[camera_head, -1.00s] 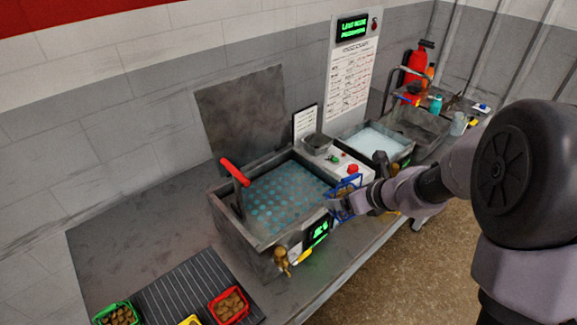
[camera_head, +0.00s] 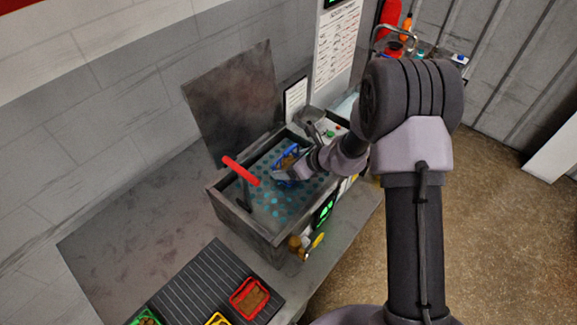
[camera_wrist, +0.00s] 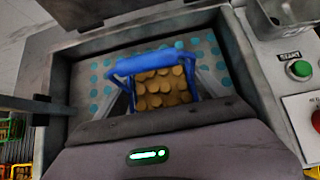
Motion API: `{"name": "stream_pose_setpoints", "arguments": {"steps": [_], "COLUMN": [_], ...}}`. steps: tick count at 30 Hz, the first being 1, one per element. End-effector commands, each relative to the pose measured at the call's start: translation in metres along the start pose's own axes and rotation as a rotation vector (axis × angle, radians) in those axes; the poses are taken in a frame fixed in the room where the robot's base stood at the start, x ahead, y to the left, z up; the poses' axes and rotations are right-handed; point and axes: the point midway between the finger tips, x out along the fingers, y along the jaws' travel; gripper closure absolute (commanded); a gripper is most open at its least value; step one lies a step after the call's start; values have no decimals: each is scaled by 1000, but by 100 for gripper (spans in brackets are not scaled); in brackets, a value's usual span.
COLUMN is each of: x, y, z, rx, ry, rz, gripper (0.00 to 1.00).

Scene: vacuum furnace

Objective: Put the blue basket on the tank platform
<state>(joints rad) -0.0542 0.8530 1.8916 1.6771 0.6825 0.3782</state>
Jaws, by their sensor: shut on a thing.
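The blue basket (camera_head: 291,162) holds several round brown pieces. My gripper (camera_head: 290,172) is shut on it, and the basket is over the open tank (camera_head: 229,218), above the perforated platform (camera_head: 272,200) with teal holes. In the wrist view the blue basket (camera_wrist: 160,72) has its handle toward the top and the platform (camera_wrist: 92,88) shows around it. I cannot tell whether the basket touches the platform. The gripper's fingertips are partly hidden by the basket and the gripper body.
A red-handled lever (camera_head: 240,170) rises at the tank's left side. The raised lid (camera_head: 232,100) stands behind. A control panel with a green button (camera_wrist: 299,69) is at the right. Red (camera_head: 249,297), yellow and green baskets are on the ribbed mat (camera_head: 192,290) in front.

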Motion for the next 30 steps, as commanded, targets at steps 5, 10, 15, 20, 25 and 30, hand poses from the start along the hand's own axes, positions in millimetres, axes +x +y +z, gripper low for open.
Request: {"name": "stream_pose_setpoints", "arguments": {"steps": [5, 10, 15, 20, 25, 30], "x": [1, 3, 3, 3, -12, -62], "y": [-1, -1, 0, 0, -1, -1], "z": [0, -2, -3, -3, 1, 1], "rx": [-1, -1, 0, 0, -1, 0], "ry": [-3, -2, -1, -1, -1, -2], "rz": [-2, -1, -1, -1, -2, -4], "gripper": [88, 88, 0, 0, 0, 0]}}
